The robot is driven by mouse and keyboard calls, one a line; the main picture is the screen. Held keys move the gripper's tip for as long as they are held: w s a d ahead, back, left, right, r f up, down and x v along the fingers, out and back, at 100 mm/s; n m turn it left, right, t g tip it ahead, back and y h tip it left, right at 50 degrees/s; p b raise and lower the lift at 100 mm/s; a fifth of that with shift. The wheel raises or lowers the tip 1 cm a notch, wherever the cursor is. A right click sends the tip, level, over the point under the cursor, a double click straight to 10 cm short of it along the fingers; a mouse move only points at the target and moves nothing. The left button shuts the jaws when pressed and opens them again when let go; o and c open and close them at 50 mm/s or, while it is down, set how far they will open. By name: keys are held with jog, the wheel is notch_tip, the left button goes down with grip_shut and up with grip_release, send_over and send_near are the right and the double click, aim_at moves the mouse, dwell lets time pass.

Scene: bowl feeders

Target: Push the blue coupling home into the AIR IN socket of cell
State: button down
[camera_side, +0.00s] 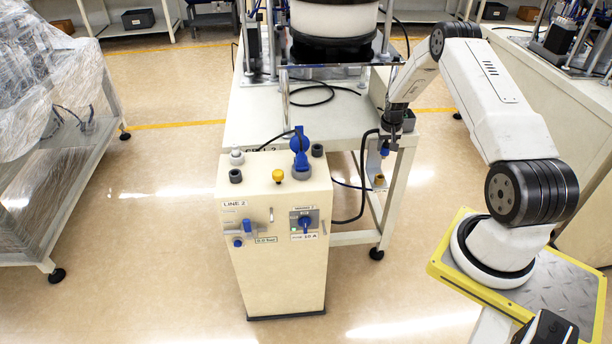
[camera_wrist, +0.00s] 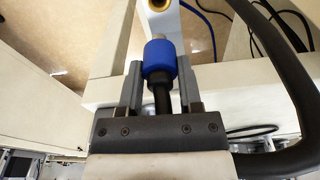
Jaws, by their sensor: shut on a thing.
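The blue coupling (camera_wrist: 160,62) is held between the two fingers of my gripper (camera_wrist: 160,80), with its black hose running back between them. Its grey nose points to the top of the wrist view. The brass-ringed socket (camera_wrist: 158,5) sits in a pale bracket at the top edge there, partly cut off. The coupling's nose appears short of it, apart. In the side view my gripper (camera_side: 388,135) points down beside the table leg, with the coupling (camera_side: 384,152) below it and the brass socket (camera_side: 380,179) lower on the bracket (camera_side: 371,166). The socket's lettering is not readable.
A black hose (camera_side: 360,190) loops beside the table leg; it passes close on the right in the wrist view (camera_wrist: 280,75). The floor (camera_side: 420,240) right of the cabinet is clear.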

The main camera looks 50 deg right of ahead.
aim_at(384, 158)
jog(key=shift+f, duration=0.25)
jog(key=shift+f, duration=3.3)
jog(key=shift+f, duration=1.45)
dwell(1.2)
jog(key=shift+c, duration=1)
grip_release()
jog(key=shift+o, duration=0.3)
jog(key=shift+o, duration=0.7)
jog(key=shift+r, duration=0.2)
